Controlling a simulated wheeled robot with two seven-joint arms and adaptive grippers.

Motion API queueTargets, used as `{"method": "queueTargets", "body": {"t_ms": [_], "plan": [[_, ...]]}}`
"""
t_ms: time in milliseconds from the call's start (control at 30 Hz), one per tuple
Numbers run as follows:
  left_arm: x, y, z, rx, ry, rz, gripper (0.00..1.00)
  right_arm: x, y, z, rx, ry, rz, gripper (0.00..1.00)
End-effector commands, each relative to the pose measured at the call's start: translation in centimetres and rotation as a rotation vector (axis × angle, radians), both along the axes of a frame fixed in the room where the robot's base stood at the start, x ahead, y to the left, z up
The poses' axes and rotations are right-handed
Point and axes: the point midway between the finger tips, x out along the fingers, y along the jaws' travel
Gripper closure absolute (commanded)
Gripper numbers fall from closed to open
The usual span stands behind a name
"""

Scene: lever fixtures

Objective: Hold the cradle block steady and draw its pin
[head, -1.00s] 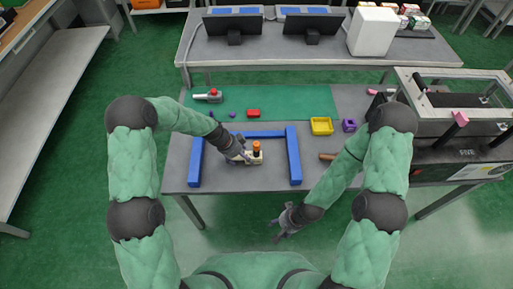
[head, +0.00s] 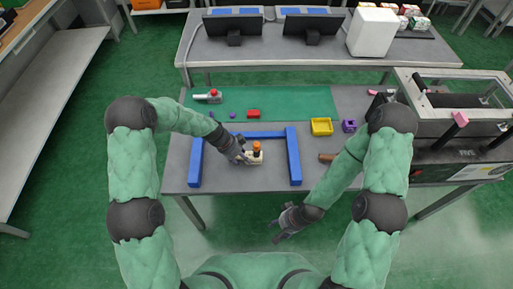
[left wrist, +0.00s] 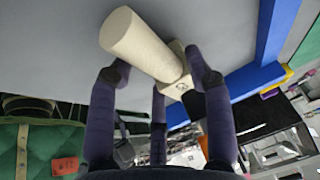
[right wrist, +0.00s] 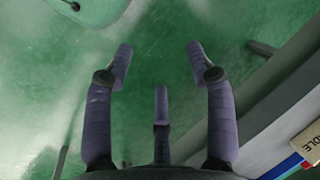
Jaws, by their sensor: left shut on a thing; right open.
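The cradle block (head: 253,160) is a small cream block on the grey table, inside a blue frame. A pin with an orange top (head: 257,146) stands up from it. My left gripper (head: 243,157) is shut on the block from its left side. In the left wrist view the cream block (left wrist: 176,68) and a thick cream cylinder (left wrist: 138,44) show between and beyond the fingers (left wrist: 160,72); the orange top is not seen there. My right gripper (head: 282,232) is open and empty, low in front of the table edge. In the right wrist view its spread fingers (right wrist: 159,62) have only floor behind them.
The blue frame (head: 294,157) has bars left, right and behind the block. A green mat (head: 285,98) behind holds a red-topped grey part (head: 208,97) and a red block (head: 253,114). A yellow bin (head: 321,127) and purple part (head: 349,126) stand right. A machine (head: 460,150) fills the right end.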

Motion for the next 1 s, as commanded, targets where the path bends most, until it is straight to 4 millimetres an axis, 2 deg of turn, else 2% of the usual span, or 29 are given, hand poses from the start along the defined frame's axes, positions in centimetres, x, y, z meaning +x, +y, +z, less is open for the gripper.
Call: {"method": "queueTargets", "body": {"t_ms": [567,767,1000], "plan": [[-0.1,0.0,-0.1,0.000,0.003,0.000,0.88,0.5,0.1,0.1,0.000,0.005,-0.013,0.47],[-0.1,0.0,-0.1,0.000,0.003,0.000,0.88,3.5,1.4,0.8,0.007,0.070,-0.124,0.47],[-0.1,0.0,-0.1,0.000,0.003,0.000,0.88,8.9,4.8,3.7,0.005,0.215,-0.353,0.47]]}}
